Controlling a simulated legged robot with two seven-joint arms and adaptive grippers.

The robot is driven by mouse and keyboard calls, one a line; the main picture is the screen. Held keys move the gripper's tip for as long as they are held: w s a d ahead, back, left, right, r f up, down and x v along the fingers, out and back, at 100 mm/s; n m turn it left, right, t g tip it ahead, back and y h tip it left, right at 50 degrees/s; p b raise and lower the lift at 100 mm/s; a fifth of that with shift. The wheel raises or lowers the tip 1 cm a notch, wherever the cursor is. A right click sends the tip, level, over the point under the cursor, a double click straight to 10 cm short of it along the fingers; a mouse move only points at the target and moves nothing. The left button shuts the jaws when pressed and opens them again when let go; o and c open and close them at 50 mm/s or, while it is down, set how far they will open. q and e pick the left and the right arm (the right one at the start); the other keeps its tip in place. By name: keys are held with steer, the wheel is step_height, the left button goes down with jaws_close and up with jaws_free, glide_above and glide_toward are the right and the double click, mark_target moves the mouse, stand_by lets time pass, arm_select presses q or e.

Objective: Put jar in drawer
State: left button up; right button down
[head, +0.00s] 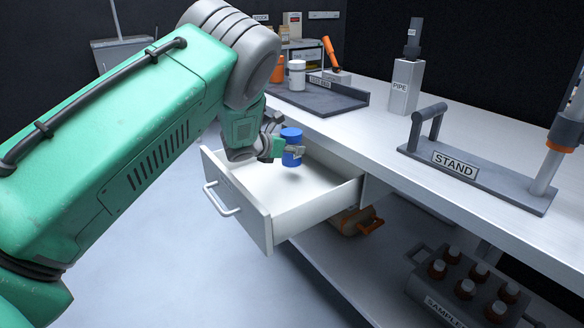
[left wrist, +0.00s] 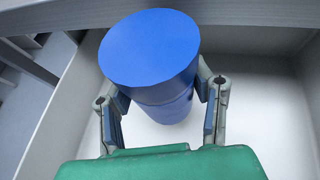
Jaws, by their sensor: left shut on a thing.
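A blue jar (head: 291,145) is held upright by my left gripper (head: 288,153). The jar is over the inside of the open white drawer (head: 258,218), which is pulled out from under the workbench. In the left wrist view the jar (left wrist: 150,50) stands between the two fingers of my left gripper (left wrist: 163,110), which press on its sides. The pale drawer floor (left wrist: 250,85) shows below it. I cannot tell whether the jar's base touches the floor. My right gripper is not in view.
The workbench (head: 470,128) carries a tray (head: 318,97) with a white jar (head: 297,75) and an orange one (head: 277,70), a pipe block (head: 405,85) and a stand (head: 475,178). A samples rack (head: 470,283) of bottles sits on the lower shelf. Floor left of the drawer is clear.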

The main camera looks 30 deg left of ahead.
mark_target(284, 161)
arm_select(q)
steer(key=f, duration=0.3)
steer(key=f+b, duration=0.1)
steer(key=f, duration=0.1)
steer(key=shift+a, duration=0.35)
steer(key=shift+d, duration=0.15)
steer(key=shift+c, duration=0.7)
steer(key=shift+d+r, duration=0.1)
steer(key=o, duration=1.6)
steer(key=shift+d, duration=0.1)
steer(key=shift+a, duration=0.2)
steer(key=shift+s, duration=0.2)
steer(key=p+v, duration=0.1)
steer(key=v, duration=0.5)
steer(key=shift+r, duration=0.2)
steer(key=shift+s+r, duration=0.15)
steer(key=shift+s, duration=0.35)
